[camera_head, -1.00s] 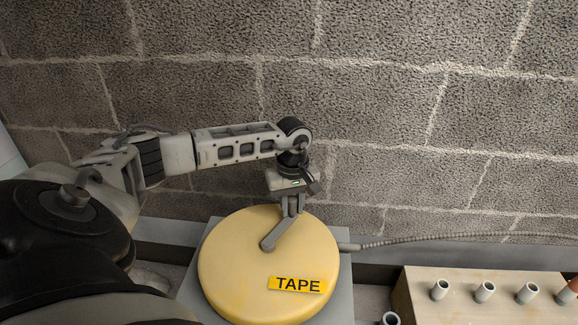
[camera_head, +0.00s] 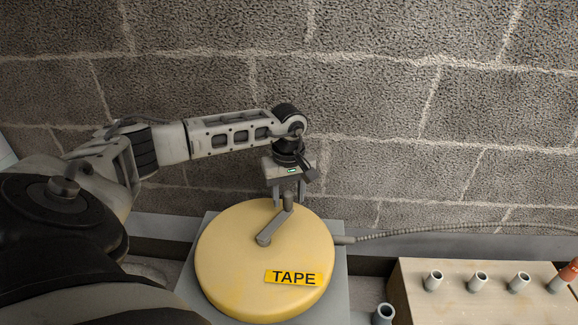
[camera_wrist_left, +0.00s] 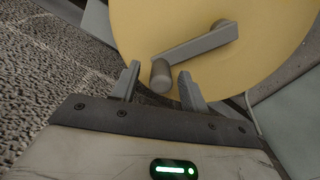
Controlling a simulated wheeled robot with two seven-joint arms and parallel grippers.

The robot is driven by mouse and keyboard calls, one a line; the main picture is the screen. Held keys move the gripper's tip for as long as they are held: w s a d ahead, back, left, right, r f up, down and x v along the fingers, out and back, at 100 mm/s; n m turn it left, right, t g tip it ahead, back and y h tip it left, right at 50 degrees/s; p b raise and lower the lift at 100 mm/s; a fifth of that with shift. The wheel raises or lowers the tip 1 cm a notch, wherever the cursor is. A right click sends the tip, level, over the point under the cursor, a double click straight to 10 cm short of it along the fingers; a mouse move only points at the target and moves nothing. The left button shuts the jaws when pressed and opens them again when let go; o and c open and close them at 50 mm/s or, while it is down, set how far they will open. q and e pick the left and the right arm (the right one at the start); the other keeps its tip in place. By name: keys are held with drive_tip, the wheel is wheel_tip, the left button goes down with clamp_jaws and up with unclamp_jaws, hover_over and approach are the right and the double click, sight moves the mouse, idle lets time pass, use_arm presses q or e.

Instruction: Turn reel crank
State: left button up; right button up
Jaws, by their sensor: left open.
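A round yellow reel (camera_head: 225,255) with a "TAPE" label lies on a grey base plate (camera_head: 338,285) in the head view. It also shows in the left wrist view (camera_wrist_left: 145,25). A grey crank arm (camera_head: 274,228) runs from the reel's middle toward its far edge and ends in an upright knob (camera_head: 288,198). In the left wrist view the knob (camera_wrist_left: 161,76) stands between the fingers of my left gripper (camera_wrist_left: 158,82), with gaps on both sides. My left gripper (camera_head: 288,195) points down over the reel's far side and is open. My right gripper is out of view.
A rough block wall (camera_head: 400,100) rises close behind the reel. A grey ribbed conduit (camera_head: 430,231) leads right from the reel. A wooden block (camera_head: 440,300) with several short grey pipe stubs stands at the right, and another grey pipe piece (camera_head: 383,314) is beside it.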

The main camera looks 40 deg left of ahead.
use_arm(q)
wheel_tip(320, 180, up, 14)
drive_tip(key=p, duration=0.4)
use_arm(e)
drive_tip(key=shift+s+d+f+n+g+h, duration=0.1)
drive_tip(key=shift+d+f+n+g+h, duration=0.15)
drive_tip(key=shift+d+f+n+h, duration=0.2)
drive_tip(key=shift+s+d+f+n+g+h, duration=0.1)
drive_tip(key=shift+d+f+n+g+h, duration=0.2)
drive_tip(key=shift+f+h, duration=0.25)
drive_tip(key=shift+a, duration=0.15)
use_arm(q)
drive_tip(key=shift+d, duration=0.1)
